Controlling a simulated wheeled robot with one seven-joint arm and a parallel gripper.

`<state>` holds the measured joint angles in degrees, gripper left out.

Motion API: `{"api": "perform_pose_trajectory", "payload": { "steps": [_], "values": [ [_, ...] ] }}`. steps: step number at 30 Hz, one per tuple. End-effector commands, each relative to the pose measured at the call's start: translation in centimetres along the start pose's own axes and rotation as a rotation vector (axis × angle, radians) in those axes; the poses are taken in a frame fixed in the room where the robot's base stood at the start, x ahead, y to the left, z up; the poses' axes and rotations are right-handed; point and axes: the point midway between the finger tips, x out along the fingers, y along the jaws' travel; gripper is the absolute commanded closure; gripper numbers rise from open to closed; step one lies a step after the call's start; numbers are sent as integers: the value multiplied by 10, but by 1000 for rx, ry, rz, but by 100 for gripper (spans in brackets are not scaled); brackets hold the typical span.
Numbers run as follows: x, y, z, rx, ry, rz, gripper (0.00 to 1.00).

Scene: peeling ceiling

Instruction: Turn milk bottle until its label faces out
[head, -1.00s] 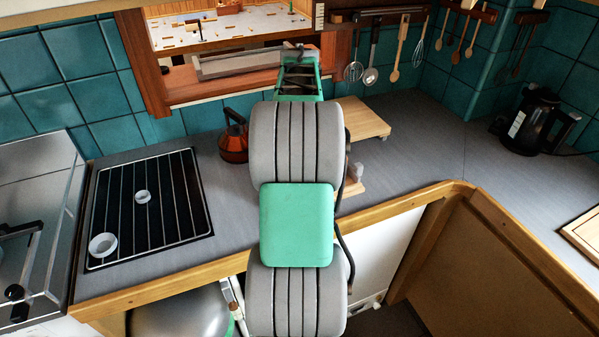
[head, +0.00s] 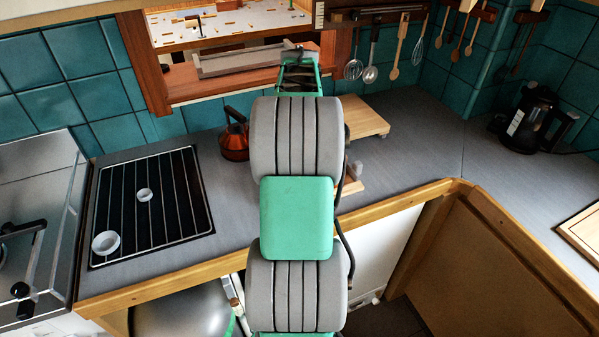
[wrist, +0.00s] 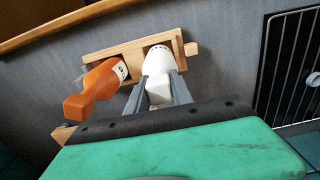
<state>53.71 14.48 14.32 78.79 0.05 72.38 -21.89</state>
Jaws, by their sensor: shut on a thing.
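The white milk bottle (wrist: 158,60) stands in a slot of a wooden rack (wrist: 102,52) in the wrist view. My gripper (wrist: 160,92) is shut on its upper part, one grey finger on each side. A few small dark marks show on the bottle's far side near the rack; I cannot tell how much of the label shows. An orange bottle (wrist: 100,82) is in the slot to its left, with a pale label carrying dark marks. In the head view my arm hides the gripper, both bottles and most of the rack.
The orange bottle is close beside my gripper. A black grill (head: 165,215) with two white rings lies left on the grey counter. A black kettle (head: 538,118) is at right, with clear counter between.

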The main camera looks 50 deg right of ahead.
Motion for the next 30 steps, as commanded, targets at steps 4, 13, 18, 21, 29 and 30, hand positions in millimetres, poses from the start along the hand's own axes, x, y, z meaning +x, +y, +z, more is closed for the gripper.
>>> {"api": "perform_pose_trajectory", "payload": {
  "steps": [4,13,18,21,29,30],
  "values": [
    [-1,0,0,1,2,1,100],
    [0,0,0,1,1,0,52],
    [0,0,0,1,0,0,47],
    [1,0,0,1,-1,0,47],
    [-3,0,0,1,0,0,47],
    [-7,0,0,1,0,0,47]
  ]
}}
